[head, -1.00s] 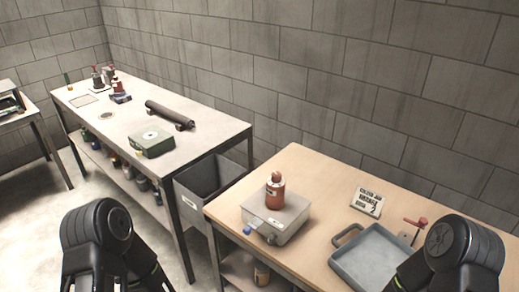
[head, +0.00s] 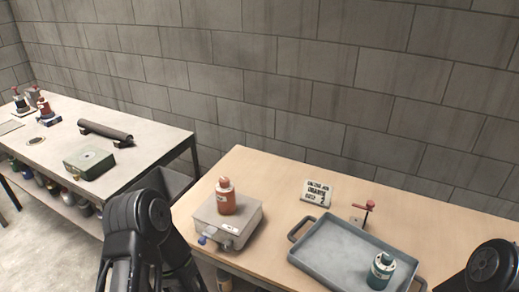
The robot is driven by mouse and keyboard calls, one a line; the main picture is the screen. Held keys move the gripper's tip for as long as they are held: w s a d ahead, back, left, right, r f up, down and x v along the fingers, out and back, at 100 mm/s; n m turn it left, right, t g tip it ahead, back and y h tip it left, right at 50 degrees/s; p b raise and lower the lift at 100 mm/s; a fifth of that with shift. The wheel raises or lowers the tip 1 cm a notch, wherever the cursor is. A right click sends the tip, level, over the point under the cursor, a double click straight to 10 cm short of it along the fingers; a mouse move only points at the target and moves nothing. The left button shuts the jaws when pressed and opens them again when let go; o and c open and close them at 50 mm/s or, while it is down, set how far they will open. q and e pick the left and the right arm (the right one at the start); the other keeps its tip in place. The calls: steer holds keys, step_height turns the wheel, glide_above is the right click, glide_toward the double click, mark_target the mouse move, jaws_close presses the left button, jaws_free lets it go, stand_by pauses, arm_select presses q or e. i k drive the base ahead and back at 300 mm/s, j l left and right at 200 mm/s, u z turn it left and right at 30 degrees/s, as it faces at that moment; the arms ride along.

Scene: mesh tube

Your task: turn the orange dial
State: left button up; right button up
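An orange canister (head: 227,197) with a lighter cap stands upright on a grey box (head: 241,223) on the wooden table. The box has a blue knob (head: 203,239) on its front side and a small light part at its front. No part is clearly an orange dial at this size. A black joint of my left arm shows at lower left, left of the box, and one of my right arm at the lower right corner. The fingers of both grippers are out of sight.
A grey tray (head: 318,257) holds a teal canister (head: 381,270). Behind it stand a printed sign (head: 318,192) and a red-handled fitting (head: 364,209). A second table (head: 150,137) on the left bears a green box (head: 89,163) and a dark cylinder (head: 105,132). Bare wood lies behind the grey box.

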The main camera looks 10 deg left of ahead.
mark_target(224, 182)
steer(key=j+z, duration=0.9)
steer(key=k+j+z, duration=0.15)
steer(key=j+z, duration=0.25)
steer(key=k+j, duration=0.15)
steer(key=j, duration=0.25)
steer(key=k+j+z, duration=0.1)
steer(key=j, duration=0.35)
steer(key=k+j+z, duration=0.1)
steer(key=j, duration=0.3)
steer(key=k+j, duration=0.3)
steer(key=k+j+z, duration=0.1)
steer(key=j, duration=0.4)
steer(key=k+j, duration=0.3)
steer(key=j+z, duration=0.05)
steer(key=j, duration=0.05)
